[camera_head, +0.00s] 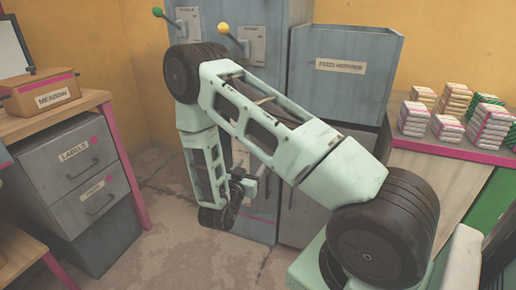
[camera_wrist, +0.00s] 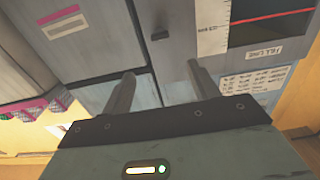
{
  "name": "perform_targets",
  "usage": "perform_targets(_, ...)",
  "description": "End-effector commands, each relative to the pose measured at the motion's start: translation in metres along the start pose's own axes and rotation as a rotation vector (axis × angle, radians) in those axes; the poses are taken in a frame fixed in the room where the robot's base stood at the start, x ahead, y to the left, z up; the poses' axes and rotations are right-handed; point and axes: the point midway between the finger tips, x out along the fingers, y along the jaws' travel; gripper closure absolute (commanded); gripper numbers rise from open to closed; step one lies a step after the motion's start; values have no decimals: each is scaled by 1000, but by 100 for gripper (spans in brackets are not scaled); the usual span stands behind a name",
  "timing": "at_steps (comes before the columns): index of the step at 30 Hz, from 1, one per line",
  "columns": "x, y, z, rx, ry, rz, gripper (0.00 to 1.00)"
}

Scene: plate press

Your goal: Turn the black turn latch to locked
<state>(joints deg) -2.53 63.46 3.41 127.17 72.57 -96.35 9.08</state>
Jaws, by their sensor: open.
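The black turn latch (camera_wrist: 160,36) is a small dark piece on the grey cabinet front in the wrist view. It sits near a seam between panels, and its short bar lies roughly across the picture. My gripper (camera_wrist: 162,85) is open, its two fingers apart with nothing between them. The latch shows beyond the fingertips, between their lines, and looks apart from them. In the head view my gripper (camera_head: 249,184) is low in front of the grey cabinet (camera_head: 262,228). The latch cannot be made out there.
A grey labelled bin (camera_head: 345,75) tops the machine, beside levers with green (camera_head: 222,29) and yellow knobs. Wrapped stacks (camera_head: 490,124) stand on a counter at right. A drawer unit (camera_head: 75,180) and desk stand at left. Floor between is clear.

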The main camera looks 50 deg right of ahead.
Motion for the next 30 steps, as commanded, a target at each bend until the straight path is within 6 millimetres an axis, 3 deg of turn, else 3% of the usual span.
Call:
perform_targets(21,139,0,0,2,-1,-1,40)
perform_targets(30,164,-1,0,1,-4,-3,40)
